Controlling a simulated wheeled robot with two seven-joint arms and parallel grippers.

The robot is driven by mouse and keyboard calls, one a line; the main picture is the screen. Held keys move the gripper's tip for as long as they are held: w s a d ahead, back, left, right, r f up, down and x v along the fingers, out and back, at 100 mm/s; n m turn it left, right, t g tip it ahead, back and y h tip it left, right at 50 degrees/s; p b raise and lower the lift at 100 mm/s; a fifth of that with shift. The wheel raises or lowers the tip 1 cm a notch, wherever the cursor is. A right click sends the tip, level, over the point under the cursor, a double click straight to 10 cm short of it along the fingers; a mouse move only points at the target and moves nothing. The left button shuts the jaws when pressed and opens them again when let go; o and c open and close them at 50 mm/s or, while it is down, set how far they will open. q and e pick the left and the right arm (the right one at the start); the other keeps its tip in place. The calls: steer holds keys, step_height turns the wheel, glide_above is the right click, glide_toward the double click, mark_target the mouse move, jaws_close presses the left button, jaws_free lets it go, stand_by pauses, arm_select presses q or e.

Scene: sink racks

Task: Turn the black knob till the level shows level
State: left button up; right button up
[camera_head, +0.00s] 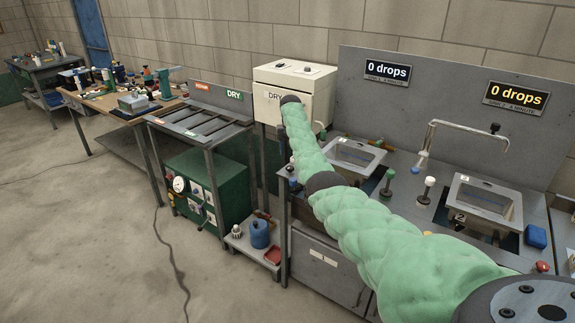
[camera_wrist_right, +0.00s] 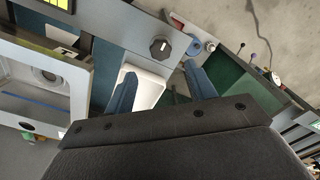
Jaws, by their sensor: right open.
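A black knob (camera_wrist_right: 160,47) with a white mark sits on a grey surface in the right wrist view. My right gripper (camera_wrist_right: 159,71) is open, with its two blue fingers apart and nothing between them. The knob appears just beyond the fingertips, between their lines, and is not touched as far as I can see. A yellow-green panel (camera_wrist_right: 52,36) is partly cut off at upper left; I cannot tell whether it is the level. In the head view my green-sleeved right arm reaches toward the cream cabinet, and its fingers are not clear. My left gripper is not in view.
The cream cabinet (camera_head: 318,83) stands against the block wall. Two sink basins (camera_head: 352,158) (camera_head: 484,203) are set in the grey counter at right, below two drop displays (camera_head: 388,72) (camera_head: 515,97). A drying rack (camera_head: 201,118) stands left of the cabinet. The floor at left is open, with a cable.

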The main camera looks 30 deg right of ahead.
mark_target(290, 167)
steer(key=shift+a+f, duration=0.15)
steer(key=shift+f, duration=0.35)
step_height(290, 167, down, 5)
steer(key=shift+r+p, duration=0.1)
steer(key=shift+p, duration=0.8)
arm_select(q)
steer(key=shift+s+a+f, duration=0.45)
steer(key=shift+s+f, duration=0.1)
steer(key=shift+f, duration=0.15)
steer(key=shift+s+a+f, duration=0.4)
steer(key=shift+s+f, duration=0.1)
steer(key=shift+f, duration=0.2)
arm_select(e)
steer(key=shift+f, duration=1.1)
steer(key=c, duration=1)
